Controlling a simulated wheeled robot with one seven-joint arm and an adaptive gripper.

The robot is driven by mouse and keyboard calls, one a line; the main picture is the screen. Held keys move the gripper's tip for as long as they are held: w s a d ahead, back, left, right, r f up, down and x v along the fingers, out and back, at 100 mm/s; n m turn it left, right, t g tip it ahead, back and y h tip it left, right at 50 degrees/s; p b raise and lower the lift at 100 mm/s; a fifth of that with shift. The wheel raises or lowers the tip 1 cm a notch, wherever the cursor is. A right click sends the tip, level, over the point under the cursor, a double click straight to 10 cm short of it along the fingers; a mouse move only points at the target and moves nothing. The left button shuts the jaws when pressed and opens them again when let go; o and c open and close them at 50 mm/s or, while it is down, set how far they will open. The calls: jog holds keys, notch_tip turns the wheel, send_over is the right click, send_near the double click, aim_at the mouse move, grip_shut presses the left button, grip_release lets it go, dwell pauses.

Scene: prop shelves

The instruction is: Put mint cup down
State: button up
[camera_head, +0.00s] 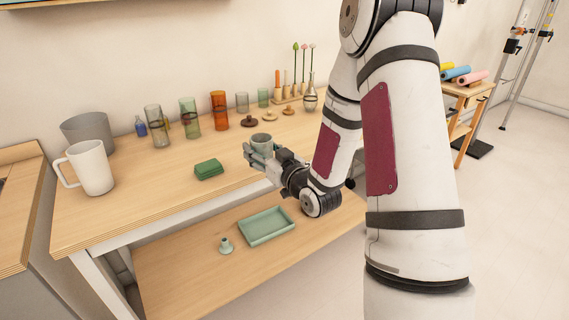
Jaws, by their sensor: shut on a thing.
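The mint cup (262,140) is a small pale green cup, upright between the fingers of my gripper (258,151). My gripper is shut on it near the front edge of the wooden table (150,190). The fingers hide the cup's lower part. I cannot tell whether the cup's base touches the tabletop.
A green box (208,169) lies left of my gripper. Brown lids (249,121) lie behind the cup. The lower shelf holds a mint tray (266,226) and a small mint piece (226,245).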

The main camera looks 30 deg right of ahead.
jog(key=s+d+b, duration=0.3)
jog(key=d+b, duration=0.2)
jog(key=d, duration=0.2)
jog(key=s+d+f+b, duration=0.1)
jog(key=s+d+b, duration=0.2)
jog(key=d+b, duration=0.2)
jog(key=d, duration=0.3)
jog(key=shift+s+d+b, duration=0.2)
jog(key=shift+d+b, duration=0.05)
jog(key=shift+b, duration=0.15)
jog(key=w+b, duration=0.1)
jog(key=w, duration=0.3)
jog(key=w+f+b, duration=0.1)
jog(key=w, duration=0.4)
jog(key=w+b, duration=0.1)
jog(key=w, duration=0.4)
jog(key=shift+w+a+f, duration=0.1)
jog(key=shift+a+f, duration=0.1)
jog(key=shift+a, duration=0.05)
jog(key=w+f, duration=0.1)
jog(key=f+b, duration=0.1)
jog(key=shift+w+f+b, duration=0.3)
jog(key=shift+w, duration=0.1)
jog(key=shift+f, duration=0.35)
